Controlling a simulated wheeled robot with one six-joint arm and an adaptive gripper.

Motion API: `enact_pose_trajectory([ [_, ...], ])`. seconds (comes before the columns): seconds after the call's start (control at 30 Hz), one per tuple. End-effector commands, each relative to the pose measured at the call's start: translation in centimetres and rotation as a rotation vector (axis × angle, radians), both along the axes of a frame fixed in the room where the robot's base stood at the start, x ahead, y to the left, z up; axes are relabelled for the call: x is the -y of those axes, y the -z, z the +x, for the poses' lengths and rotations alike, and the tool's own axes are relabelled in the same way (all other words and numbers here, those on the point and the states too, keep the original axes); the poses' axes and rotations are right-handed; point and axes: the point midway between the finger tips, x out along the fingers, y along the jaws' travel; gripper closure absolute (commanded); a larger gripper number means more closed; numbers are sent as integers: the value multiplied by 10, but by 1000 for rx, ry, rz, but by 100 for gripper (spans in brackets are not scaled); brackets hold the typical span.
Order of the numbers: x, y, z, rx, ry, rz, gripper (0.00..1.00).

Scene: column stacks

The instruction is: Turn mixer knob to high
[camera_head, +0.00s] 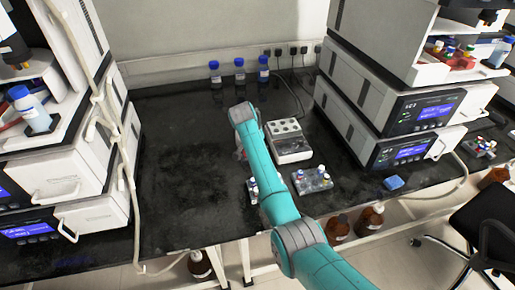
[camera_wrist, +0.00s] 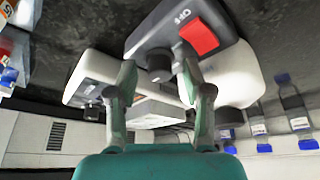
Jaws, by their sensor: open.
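In the wrist view the mixer (camera_wrist: 222,75) has a grey front panel with a red switch (camera_wrist: 199,37) and the letters OFF beside it. A round black knob (camera_wrist: 159,63) sticks out of the panel. My gripper (camera_wrist: 158,80) is open, with one finger on each side of the knob in this picture. The fingertips are close to the knob; I cannot tell if they touch it. Nothing is held. In the head view my arm hides the gripper and most of the mixer.
A white device with round wells (camera_head: 289,141) stands close right of my arm. Racks of small vials (camera_head: 312,180) sit near the bench's front edge. Blue-capped bottles (camera_head: 239,72) line the back. Instrument stacks (camera_head: 395,105) stand on both sides. The bench left of my arm is clear.

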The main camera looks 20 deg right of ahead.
Motion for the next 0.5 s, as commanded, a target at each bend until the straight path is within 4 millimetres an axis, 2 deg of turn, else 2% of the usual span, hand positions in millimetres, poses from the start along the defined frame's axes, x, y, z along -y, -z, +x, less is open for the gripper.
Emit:
enact_pose_trajectory([
  [0.17, -5, -16, -4, 3, -1, 0, 49],
  [0.5, -23, -76, -21, 3, 0, 0, 49],
])
